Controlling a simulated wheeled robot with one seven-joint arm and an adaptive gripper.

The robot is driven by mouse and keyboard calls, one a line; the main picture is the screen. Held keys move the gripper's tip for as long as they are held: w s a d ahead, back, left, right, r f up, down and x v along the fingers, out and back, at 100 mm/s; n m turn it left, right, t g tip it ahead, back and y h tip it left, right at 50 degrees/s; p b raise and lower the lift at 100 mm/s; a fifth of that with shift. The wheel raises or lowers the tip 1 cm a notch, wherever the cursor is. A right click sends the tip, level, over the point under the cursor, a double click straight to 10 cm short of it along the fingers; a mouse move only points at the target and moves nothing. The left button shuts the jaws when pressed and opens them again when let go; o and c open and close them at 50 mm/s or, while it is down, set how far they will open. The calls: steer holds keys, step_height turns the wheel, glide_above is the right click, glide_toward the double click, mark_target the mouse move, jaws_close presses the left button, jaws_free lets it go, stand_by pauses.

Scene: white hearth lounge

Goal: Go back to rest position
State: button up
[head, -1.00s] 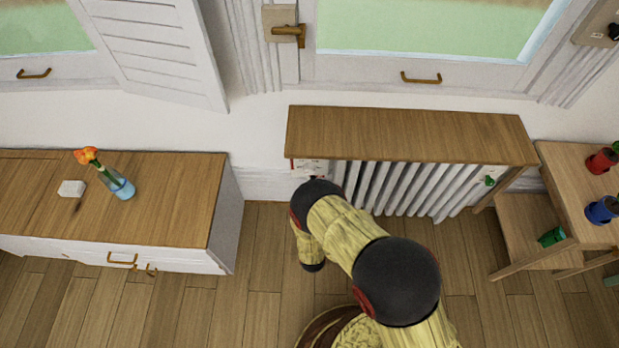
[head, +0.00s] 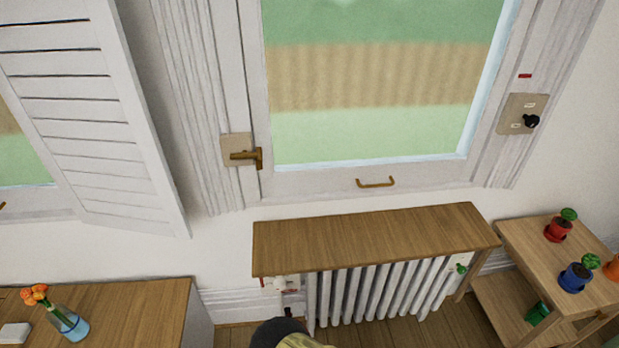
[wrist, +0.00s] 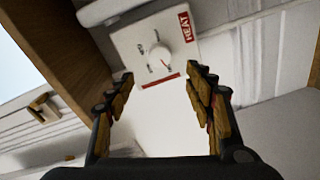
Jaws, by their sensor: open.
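My gripper (wrist: 162,100) shows in the wrist view with its two fingers spread wide and nothing between them. Beyond the fingertips, and apart from them, is a white heat control plate (wrist: 155,45) with a round white knob and a red "HEAT" label. In the head view the same control (head: 281,284) sits under the left end of the wooden radiator shelf (head: 375,238). Only a dark rounded joint of my arm shows at the bottom edge of the head view; my gripper is hidden there.
The white radiator (head: 375,290) stands under the shelf. A wooden cabinet (head: 140,305) with a flower vase (head: 68,322) is at left. A wooden stand (head: 530,240) with small potted plants is at right. A window with a brass handle (head: 375,182) and a switch plate (head: 515,112) are above.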

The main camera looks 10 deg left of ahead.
steer(key=s+d+f+m+g+h, duration=0.1)
steer(key=s+f+m+g+h, duration=0.15)
steer(key=s+f+g, duration=0.35)
steer(key=s+d+f+m+g+h, duration=0.1)
steer(key=s+f+m+g, duration=0.3)
steer(key=f, duration=0.5)
steer(key=s+d+r+m+g+p, duration=0.1)
steer(key=d+r+m+g, duration=0.1)
steer(key=r, duration=0.8)
steer(key=s+d+r+m+g+p, duration=0.1)
steer(key=d+r+g, duration=0.15)
steer(key=r, duration=0.75)
steer(key=s+d+r+m+g, duration=0.2)
steer(key=r+g, duration=0.1)
steer(key=r, duration=0.7)
steer(key=s+d+r+m+t+p, duration=0.1)
steer(key=d+r+m+t, duration=0.1)
steer(key=d+r, duration=0.6)
steer(key=s+d+r+m+t+h+p, duration=0.1)
steer(key=d+r, duration=0.7)
steer(key=r, duration=1)
steer(key=s+d+r+m+t+p, duration=0.2)
steer(key=d+r, duration=0.6)
steer(key=r, duration=0.6)
steer(key=shift+s+d+m+t+h+p, duration=0.25)
steer(key=shift+s+m+t+h+p, duration=0.1)
steer(key=shift+s+m+t, duration=0.25)
